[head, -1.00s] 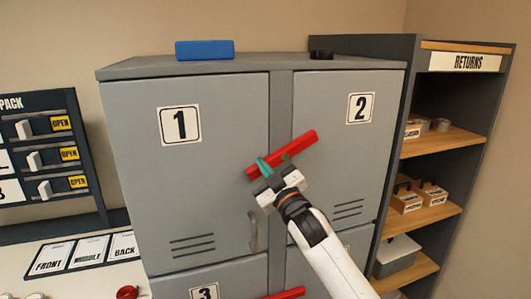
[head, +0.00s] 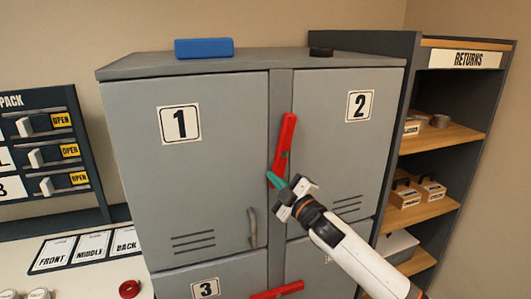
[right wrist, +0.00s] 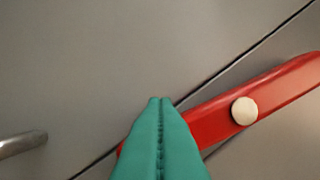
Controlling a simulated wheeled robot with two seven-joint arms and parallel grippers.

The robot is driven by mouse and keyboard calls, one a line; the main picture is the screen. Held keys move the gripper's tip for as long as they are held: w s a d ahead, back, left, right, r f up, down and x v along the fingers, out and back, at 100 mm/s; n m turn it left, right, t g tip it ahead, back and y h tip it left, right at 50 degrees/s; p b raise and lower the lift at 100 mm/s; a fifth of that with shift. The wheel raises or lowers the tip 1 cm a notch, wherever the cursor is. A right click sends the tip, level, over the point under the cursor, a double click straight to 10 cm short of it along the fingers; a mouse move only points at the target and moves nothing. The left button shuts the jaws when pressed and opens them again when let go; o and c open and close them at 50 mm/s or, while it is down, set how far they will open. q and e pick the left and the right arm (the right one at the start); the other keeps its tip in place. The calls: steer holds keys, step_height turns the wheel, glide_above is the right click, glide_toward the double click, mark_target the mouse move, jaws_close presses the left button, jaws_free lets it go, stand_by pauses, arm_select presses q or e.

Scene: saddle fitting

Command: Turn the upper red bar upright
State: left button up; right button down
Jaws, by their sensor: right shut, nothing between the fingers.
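The upper red bar (head: 286,143) is on the grey locker front, over the gap between door 1 and door 2. It stands close to upright, its top leaning slightly right. My right gripper (head: 275,181) has its teal fingers shut and empty at the bar's lower end. In the right wrist view the closed fingers (right wrist: 160,105) are beside the bar (right wrist: 290,88) and cover part of its near end; I cannot tell whether they touch. A pale round knob (right wrist: 244,111) shows on the bar. My left gripper is not in view.
A lower red bar (head: 277,291) lies nearly level below. A door handle (head: 252,228) sticks out on door 1, left of my gripper. A blue block (head: 204,48) is on the locker top. Returns shelves (head: 445,143) stand at right.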

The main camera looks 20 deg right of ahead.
steer(key=shift+d+f, duration=0.3)
steer(key=shift+d, duration=0.2)
steer(key=shift+w, duration=0.1)
stand_by(0.6)
